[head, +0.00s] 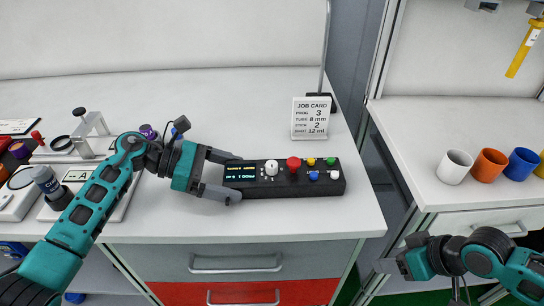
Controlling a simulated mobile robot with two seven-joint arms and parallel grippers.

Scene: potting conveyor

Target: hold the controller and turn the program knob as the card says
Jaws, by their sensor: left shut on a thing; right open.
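The controller (325,185) is a black box lying near the front edge of the white bench. My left gripper (238,176) is shut on its left end, one finger at the back side and one at the front. The job card (311,118) stands upright behind and reads PROG 3, TUBE 8 mm, 2 and 12 ml. My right gripper (393,255) is open and empty, low at the right, apart from the controller.
A red button (293,163) and several small coloured buttons sit right of the knob. A thin metal post (325,50) rises behind the card. Devices crowd the bench's left side. White (454,167), orange (489,165) and blue (522,163) cups stand on the right bench, across a gap.

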